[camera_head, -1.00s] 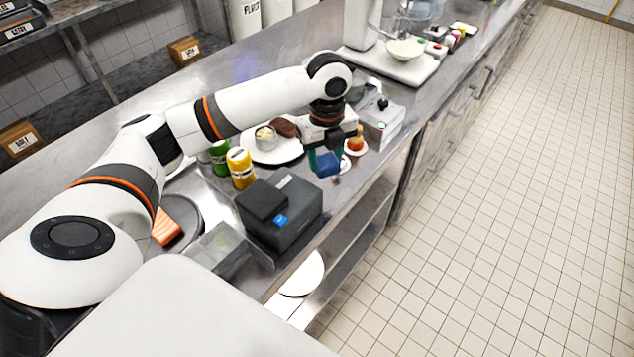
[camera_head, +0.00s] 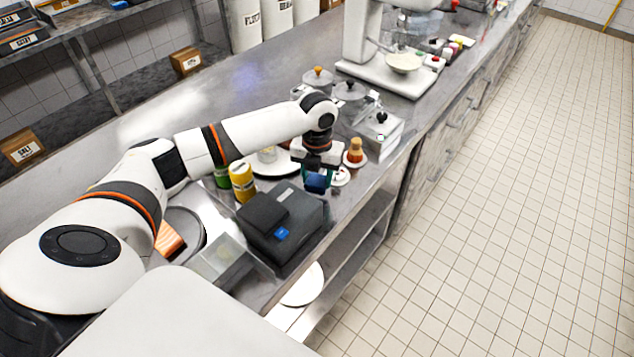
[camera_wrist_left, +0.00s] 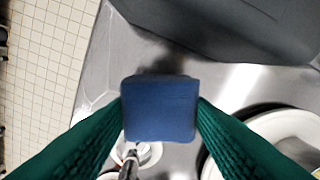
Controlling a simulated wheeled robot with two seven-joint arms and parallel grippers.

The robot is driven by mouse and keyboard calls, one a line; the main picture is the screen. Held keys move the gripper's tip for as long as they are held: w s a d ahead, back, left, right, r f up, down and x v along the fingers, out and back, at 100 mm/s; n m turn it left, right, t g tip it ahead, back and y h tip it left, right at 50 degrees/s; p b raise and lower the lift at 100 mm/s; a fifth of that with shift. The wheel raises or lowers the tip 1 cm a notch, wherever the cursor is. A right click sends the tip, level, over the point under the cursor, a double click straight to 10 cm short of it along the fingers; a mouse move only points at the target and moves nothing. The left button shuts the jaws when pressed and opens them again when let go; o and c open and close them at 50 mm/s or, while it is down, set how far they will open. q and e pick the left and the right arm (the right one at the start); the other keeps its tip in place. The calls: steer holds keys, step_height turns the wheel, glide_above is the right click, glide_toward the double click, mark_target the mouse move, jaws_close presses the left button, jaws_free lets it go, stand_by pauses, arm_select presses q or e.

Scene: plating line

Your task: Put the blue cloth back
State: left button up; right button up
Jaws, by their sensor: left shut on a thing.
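The blue cloth (camera_head: 317,182) is a small folded block held in my left gripper (camera_head: 318,176), near the front edge of the steel counter (camera_head: 345,205). In the left wrist view, the cloth (camera_wrist_left: 160,108) sits between the two green fingers, which press on its sides. A shadow shows on the counter beyond it; the height of the cloth above the steel is hard to tell. My right gripper is in neither view.
A dark grey box (camera_head: 285,225) stands close to the cloth. A white plate (camera_head: 270,163), a yellow can (camera_head: 242,181), a small saucer (camera_head: 341,177) and a metal container (camera_head: 380,130) are nearby. The counter's front edge is close on the right.

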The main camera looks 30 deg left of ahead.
mark_target(317, 179)
arm_select(q)
step_height(317, 179, down, 2)
steer(key=shift+f+p, duration=0.25)
steer(key=shift+p, duration=0.05)
steer(key=shift+f, duration=0.3)
steer(key=shift+f, duration=0.1)
steer(key=shift+f, duration=0.1)
steer(key=o, duration=0.9)
steer(key=shift+o, duration=0.2)
step_height(317, 179, up, 12)
steer(key=b, duration=0.2)
steer(key=shift+r, duration=0.25)
